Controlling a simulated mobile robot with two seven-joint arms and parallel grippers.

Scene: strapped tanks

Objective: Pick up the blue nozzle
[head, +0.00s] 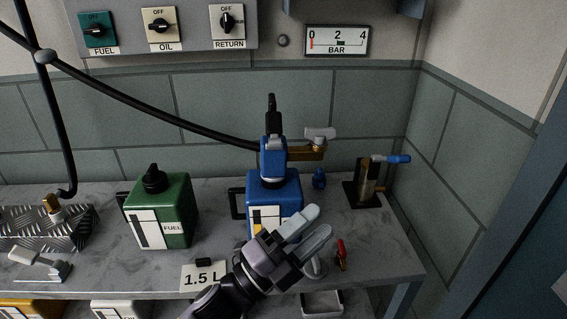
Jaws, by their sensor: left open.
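A blue nozzle-like fitting (272,157) with a black upright top sits on the blue tank (288,188). A black hose (150,105) runs to it from the left, and a brass arm (305,154) with a grey lever juts out to its right. My left gripper (318,221) is open and empty, in front of the tank's lower right, fingers pointing up and right. It hides part of the tank's front. My right gripper is not in view.
A green FUEL tank (174,211) stands left of the blue one. A brass fitting with a blue handle (390,159) stands at the right on a dark base. A small red piece (341,252) and a 1.5 L card (202,277) lie near the front edge.

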